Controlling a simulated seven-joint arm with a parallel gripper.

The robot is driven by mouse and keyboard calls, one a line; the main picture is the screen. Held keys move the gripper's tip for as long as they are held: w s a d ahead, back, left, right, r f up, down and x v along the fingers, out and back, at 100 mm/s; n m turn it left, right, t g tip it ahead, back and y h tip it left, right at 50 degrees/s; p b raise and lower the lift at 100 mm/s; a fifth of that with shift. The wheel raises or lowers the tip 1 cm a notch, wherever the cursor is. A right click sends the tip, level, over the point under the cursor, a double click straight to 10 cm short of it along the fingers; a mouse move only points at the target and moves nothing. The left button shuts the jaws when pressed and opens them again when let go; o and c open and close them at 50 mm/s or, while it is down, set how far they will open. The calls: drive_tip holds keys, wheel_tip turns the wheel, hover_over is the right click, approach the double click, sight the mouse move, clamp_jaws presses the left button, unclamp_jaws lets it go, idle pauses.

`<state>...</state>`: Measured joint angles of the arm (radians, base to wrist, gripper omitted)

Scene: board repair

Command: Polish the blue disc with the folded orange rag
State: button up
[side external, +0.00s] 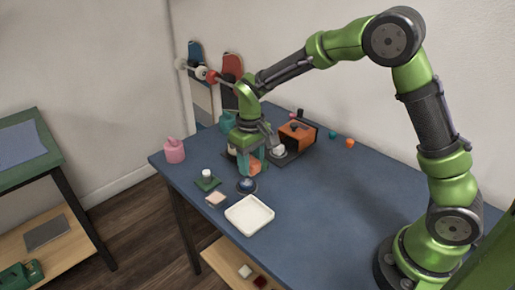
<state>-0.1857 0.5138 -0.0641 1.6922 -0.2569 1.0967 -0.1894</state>
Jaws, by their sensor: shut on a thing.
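My gripper (253,161) points down over the middle left of the blue table. It is shut on a folded orange rag (254,169), which shows just below the fingers. A round dark-blue disc (247,186) lies on the table beneath and slightly nearer the camera than the rag. The rag looks a little above or behind the disc. At this size I cannot tell whether they touch. My fingers hide part of the rag.
Near the disc are a white tray (250,226), a small beige-topped block (215,199) and a green base with a white knob (207,175). A pink bottle (174,152) stands left. An orange-fronted box (297,133) stands behind. The table's right middle is clear.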

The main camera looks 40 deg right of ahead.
sight(242, 179)
drive_tip(key=shift+f, duration=1.95)
drive_tip(key=shift+w+f, duration=0.3)
drive_tip(key=shift+f, duration=0.5)
drive_tip(key=shift+w, duration=1.65)
drive_tip(key=shift+s, duration=1.95)
drive_tip(key=shift+r, duration=4.05)
drive_tip(key=shift+s, duration=0.1)
drive_tip(key=shift+f, duration=0.1)
